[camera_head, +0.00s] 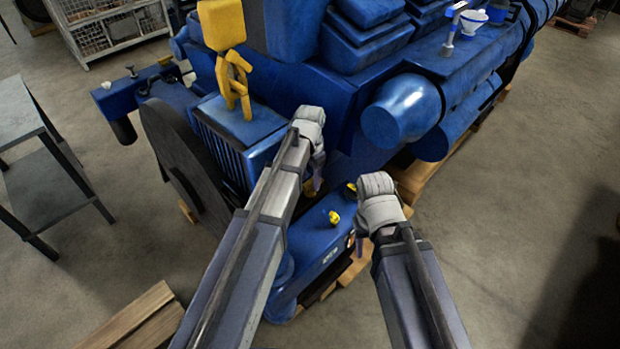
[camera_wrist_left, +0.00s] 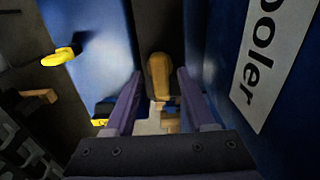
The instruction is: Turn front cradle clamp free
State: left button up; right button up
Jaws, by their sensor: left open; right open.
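In the left wrist view, a dull yellow clamp handle (camera_wrist_left: 160,76) stands between the two purple fingers of my left gripper (camera_wrist_left: 160,95). The fingers are open and apart on either side of it; I cannot tell whether they touch it. In the head view, my left gripper (camera_head: 317,180) points down beside the blue engine, its fingertips partly hidden. A brighter yellow knob (camera_head: 334,217) sits on the blue housing below and also shows at the left of the wrist view (camera_wrist_left: 58,56). My right gripper (camera_head: 359,245) is open and empty beside that housing.
The large blue engine (camera_head: 290,85) fills the upper middle, with a yellow hook piece (camera_head: 233,80) over it. A label ending in "ooler" (camera_wrist_left: 268,55) is close to the left gripper. Wooden beams (camera_head: 140,320) lie at lower left. Open floor (camera_head: 500,220) is at right.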

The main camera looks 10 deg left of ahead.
aim_at(310, 181)
pick_arm(q)
notch_tip(310, 181, up, 8)
jog(key=p, duration=0.8)
jog(key=shift+f, duration=0.1)
dwell(0.3)
